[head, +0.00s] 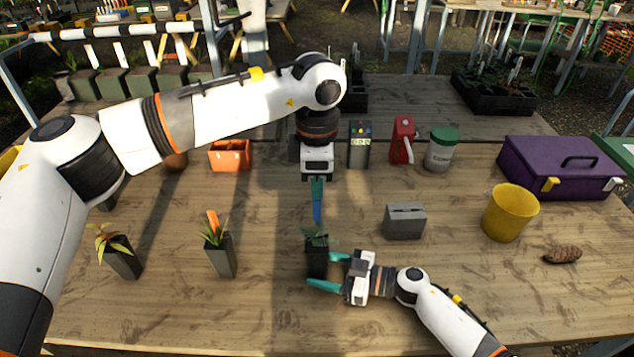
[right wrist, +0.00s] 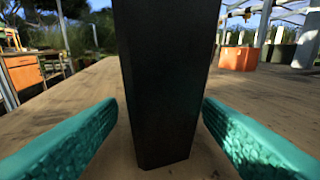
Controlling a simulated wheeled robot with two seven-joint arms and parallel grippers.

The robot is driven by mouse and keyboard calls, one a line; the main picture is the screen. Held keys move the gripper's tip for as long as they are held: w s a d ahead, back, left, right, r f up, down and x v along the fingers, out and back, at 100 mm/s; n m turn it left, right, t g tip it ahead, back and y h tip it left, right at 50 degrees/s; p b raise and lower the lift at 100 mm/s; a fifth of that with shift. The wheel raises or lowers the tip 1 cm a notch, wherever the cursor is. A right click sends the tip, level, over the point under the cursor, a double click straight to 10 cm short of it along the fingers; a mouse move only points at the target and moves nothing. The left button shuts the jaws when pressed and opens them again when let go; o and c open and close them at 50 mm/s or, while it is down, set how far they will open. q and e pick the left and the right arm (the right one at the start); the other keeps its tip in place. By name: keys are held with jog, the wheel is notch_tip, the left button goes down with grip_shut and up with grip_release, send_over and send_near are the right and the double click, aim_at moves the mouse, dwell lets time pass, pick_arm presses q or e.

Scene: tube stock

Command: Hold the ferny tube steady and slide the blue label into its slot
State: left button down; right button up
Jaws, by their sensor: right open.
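The ferny tube (head: 316,262) is a dark, square, upright pot with a green ferny plant (head: 315,238) at its top, standing on the table. My right gripper (head: 323,272) is open, with its teal fingers on either side of the tube. In the right wrist view the dark tube (right wrist: 168,90) stands between the fingers (right wrist: 160,125), with gaps on both sides. My left gripper (head: 317,186) points down and is shut on the blue label (head: 317,211), which hangs upright above and behind the plant. The tube's slot cannot be made out.
Two other planted tubes stand left: one with an orange label (head: 220,257), one with yellowish leaves (head: 124,262). A grey block (head: 404,222), yellow pot (head: 510,215), pine cone (head: 562,255) and purple toolbox (head: 545,170) are right. An orange pot (head: 230,157) stands behind.

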jog(key=shift+w+a, duration=0.1)
jog(key=shift+a, duration=0.2)
jog(key=c, duration=0.8)
jog(key=shift+o, duration=0.2)
pick_arm(q)
jog(key=m, duration=0.3)
jog(key=shift+d+f, duration=0.15)
jog(key=shift+f, duration=0.15)
jog(key=shift+f+m, duration=0.3)
jog(key=shift+f, duration=0.9)
